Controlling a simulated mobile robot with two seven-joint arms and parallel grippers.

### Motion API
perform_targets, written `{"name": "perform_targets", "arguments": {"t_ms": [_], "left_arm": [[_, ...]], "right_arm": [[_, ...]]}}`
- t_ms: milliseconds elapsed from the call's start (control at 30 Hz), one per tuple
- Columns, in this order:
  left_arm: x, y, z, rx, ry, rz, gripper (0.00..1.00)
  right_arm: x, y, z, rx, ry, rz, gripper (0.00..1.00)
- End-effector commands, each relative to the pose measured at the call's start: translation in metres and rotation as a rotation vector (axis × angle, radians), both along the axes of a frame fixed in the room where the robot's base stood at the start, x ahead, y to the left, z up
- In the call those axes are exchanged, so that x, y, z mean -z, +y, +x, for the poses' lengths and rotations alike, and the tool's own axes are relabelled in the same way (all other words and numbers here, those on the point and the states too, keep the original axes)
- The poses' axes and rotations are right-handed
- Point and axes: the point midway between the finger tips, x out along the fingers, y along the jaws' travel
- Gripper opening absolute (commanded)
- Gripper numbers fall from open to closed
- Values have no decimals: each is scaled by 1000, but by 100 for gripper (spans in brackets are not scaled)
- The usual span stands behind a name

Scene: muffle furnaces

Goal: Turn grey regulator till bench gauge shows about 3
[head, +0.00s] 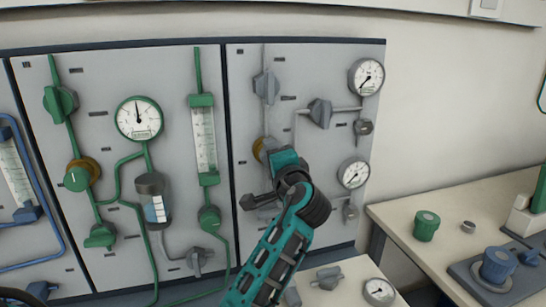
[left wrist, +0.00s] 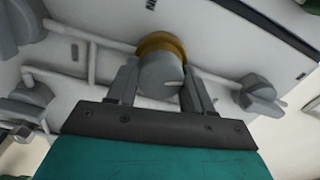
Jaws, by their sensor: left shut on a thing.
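The grey regulator is a round grey knob with a brass collar (head: 259,150) on the right-hand panel. In the left wrist view the grey knob (left wrist: 160,76) sits between the two fingers, with a white mark on its face. My left gripper (head: 273,159) is shut on this knob; in the head view its teal body hides most of the knob. The bench gauge (head: 379,291) is a small white dial at the lower right, on the pale bench top. Its needle is visible, but its numbers are too small to read. My right gripper is not in view.
Two more dials, an upper gauge (head: 366,77) and a lower gauge (head: 354,173), are on the panel's right side. A grey valve (head: 320,113) is near the gripper. The green-piped panel (head: 110,75) is to the left. A green jar (head: 426,226) stands on the right bench.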

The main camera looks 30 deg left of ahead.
Motion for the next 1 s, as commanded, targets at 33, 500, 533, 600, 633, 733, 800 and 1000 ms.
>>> {"name": "perform_targets", "arguments": {"t_ms": [33, 500, 533, 600, 633, 733, 800, 1000], "left_arm": [[-1, 0, 0, 1, 21, 22, 20], [0, 0, 0, 1, 150, 132, 20], [0, 0, 0, 1, 152, 134, 20], [0, 0, 0, 1, 155, 137, 20], [0, 0, 0, 1, 156, 137, 20], [-1, 0, 0, 1, 157, 138, 20], [-1, 0, 0, 1, 156, 137, 20], [-1, 0, 0, 1, 156, 137, 56]], "right_arm": [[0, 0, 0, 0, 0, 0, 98], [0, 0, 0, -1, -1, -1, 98], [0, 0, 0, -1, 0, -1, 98], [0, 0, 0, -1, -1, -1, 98], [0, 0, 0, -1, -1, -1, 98], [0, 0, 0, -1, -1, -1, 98], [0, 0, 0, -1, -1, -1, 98], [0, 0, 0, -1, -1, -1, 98]]}}
